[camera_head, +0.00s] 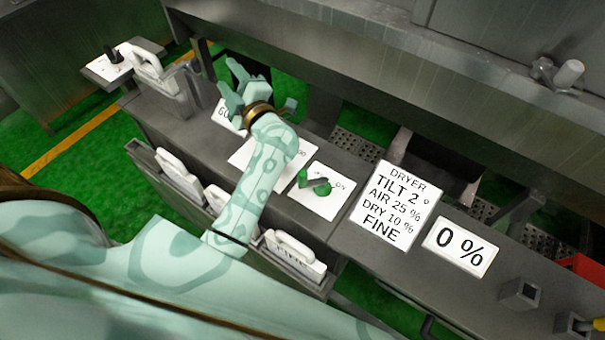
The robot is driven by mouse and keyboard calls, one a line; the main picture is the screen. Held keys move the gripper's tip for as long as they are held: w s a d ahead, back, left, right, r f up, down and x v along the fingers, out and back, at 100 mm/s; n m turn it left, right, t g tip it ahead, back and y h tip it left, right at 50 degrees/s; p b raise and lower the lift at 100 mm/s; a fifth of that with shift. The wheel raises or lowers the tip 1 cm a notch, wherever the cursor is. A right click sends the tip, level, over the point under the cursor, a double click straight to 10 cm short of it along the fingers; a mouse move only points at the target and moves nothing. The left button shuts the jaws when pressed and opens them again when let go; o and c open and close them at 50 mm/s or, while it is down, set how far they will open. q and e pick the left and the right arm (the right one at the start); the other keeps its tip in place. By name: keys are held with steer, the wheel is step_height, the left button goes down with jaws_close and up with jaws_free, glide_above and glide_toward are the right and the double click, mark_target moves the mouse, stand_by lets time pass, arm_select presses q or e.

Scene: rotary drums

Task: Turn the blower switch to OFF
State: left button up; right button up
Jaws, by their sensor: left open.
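A green rotary switch (314,184) with a dark lever sits on a white plate (322,204) on the grey console. Small lettering on the plate seems to read ON at the right; the rest is too small to read, so I cannot tell for sure that it is the blower switch. My left gripper (234,82) is open and empty, above the console, up and left of the green switch and apart from it. My left forearm crosses a second white plate (249,152) and hides part of it. My right gripper is not in view.
A DRYER sign (392,204) reads tilt 2°, air 25%, dry 10%, FINE. A display (460,247) reads 0%. White handled cards (294,255) hang along the console's near edge. A metal wall (400,85) runs behind. A plate with a black knob (114,57) is far left.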

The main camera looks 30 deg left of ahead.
arm_select(q)
step_height(320, 180, down, 3)
steer(key=s+a+n+g+h, duration=0.1)
steer(key=n+g+h, duration=0.1)
steer(key=n+g, duration=0.25)
steer(key=n+g+h, duration=0.3)
steer(key=g+h, duration=0.2)
steer(key=h, duration=1)
glide_above(303, 171)
step_height(303, 171, down, 8)
step_height(303, 171, down, 14)
steer(key=b, duration=0.8)
steer(key=shift+d, duration=0.1)
steer(key=shift+f, duration=0.65)
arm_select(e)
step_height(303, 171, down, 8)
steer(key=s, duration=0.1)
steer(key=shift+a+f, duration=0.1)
arm_select(q)
jaws_close()
